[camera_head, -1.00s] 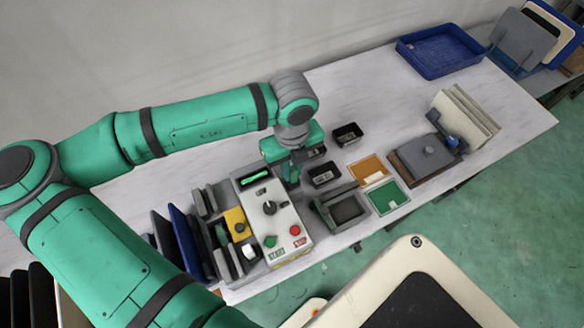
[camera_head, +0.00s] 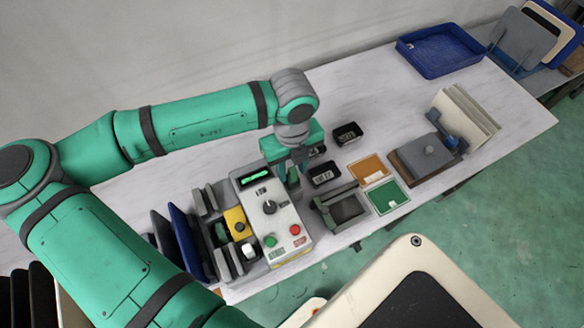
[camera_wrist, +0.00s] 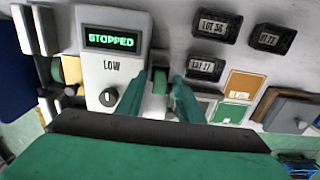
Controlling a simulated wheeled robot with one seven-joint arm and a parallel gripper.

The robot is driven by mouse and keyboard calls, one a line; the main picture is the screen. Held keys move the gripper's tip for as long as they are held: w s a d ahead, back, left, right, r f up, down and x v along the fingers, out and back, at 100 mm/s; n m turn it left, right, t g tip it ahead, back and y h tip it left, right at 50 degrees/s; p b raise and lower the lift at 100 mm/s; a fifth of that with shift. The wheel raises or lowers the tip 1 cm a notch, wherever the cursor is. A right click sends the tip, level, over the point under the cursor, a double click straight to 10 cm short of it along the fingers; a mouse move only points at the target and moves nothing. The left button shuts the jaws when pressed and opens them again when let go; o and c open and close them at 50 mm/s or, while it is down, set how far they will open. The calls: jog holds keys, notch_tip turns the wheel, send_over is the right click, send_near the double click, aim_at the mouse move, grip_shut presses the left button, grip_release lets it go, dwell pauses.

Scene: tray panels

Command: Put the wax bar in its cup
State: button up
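My gripper (camera_head: 291,178) hangs just right of the grey control box, and its two green fingers (camera_wrist: 158,88) point down in the wrist view. They stand apart. A small green block (camera_wrist: 160,82), perhaps the wax bar, shows between them, with narrow gaps seeming to remain on both sides. Black cups with white lot labels stand to the right: one at the back (camera_head: 347,133) and one nearer (camera_head: 323,175). The wrist view shows three, one reading like LOT 36 (camera_wrist: 212,28), one like LOT 27 (camera_wrist: 205,67), and one unclear (camera_wrist: 270,38).
The control box (camera_head: 276,230) has a dial and buttons; its display (camera_wrist: 110,41) reads STOPPED. A grey open holder (camera_head: 345,208), an orange panel (camera_head: 368,168) and a green panel (camera_head: 388,196) lie right of it. A blue tray (camera_head: 440,52) stands at the back right.

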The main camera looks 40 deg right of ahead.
notch_tip(320, 180, up, 12)
jog(key=shift+f, duration=0.25)
dwell(0.6)
